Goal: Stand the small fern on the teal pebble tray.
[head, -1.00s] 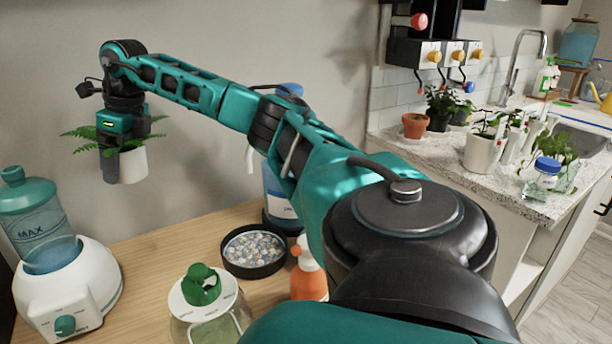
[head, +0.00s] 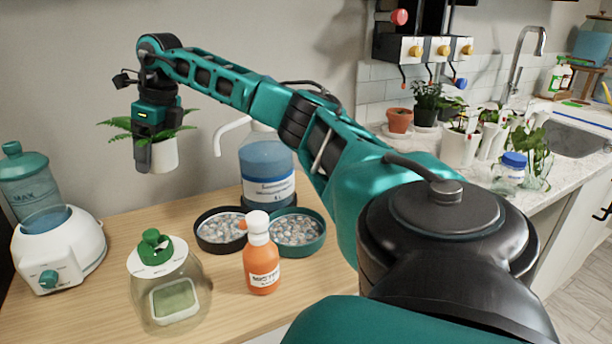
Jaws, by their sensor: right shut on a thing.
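My right gripper (head: 143,158) is shut on the small fern (head: 166,155), a fern in a white pot. It holds the pot upright in the air above the left part of the wooden table. The teal pebble tray (head: 318,245) is round, filled with pebbles, and stands on the table to the right of and below the fern. A black pebble tray (head: 200,240) stands just left of the teal one. My left gripper is not in view.
An orange bottle (head: 262,265) stands in front of the two trays, and a blue pump bottle (head: 267,170) stands behind them. A glass jar with a green top (head: 168,290) is at the front. A white humidifier (head: 75,255) stands at the left.

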